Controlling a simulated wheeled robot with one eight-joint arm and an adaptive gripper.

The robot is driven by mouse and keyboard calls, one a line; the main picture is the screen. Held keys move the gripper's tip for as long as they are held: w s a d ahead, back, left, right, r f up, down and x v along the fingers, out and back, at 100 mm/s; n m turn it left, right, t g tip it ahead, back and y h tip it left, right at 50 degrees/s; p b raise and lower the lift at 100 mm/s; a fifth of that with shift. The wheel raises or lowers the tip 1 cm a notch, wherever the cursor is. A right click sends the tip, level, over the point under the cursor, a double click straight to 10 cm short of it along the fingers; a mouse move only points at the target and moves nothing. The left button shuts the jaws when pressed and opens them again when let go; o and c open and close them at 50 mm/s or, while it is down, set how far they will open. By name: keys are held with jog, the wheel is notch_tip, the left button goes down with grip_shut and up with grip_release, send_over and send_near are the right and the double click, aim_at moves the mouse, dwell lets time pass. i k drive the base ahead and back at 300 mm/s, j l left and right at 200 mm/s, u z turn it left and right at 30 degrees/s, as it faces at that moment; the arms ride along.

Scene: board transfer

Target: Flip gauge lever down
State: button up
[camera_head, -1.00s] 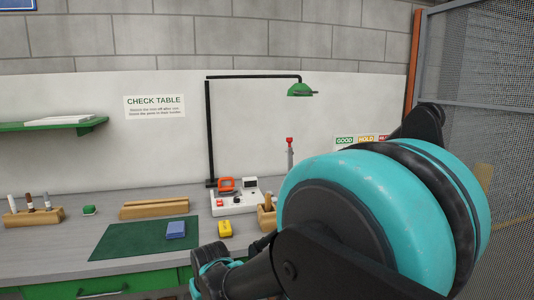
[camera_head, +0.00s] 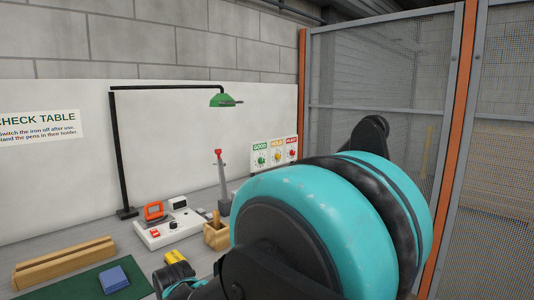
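A grey lever post (camera_head: 224,182) with a red tip (camera_head: 218,154) stands roughly upright at the back of the table, just right of a wooden box. Its base is partly hidden by the box and my arm. My teal and black arm (camera_head: 300,220) fills the lower right of the view, in front of the table. The fingers of my gripper do not show.
A white control box (camera_head: 168,232) with an orange-handled item (camera_head: 154,211) sits left of the wooden box (camera_head: 215,234). A black lamp stand (camera_head: 119,150) rises behind. A blue block (camera_head: 114,279) lies on the green mat (camera_head: 85,288). Mesh fencing (camera_head: 385,80) stands at right.

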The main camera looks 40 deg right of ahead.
aim_at(220, 168)
jog(key=z, duration=0.9)
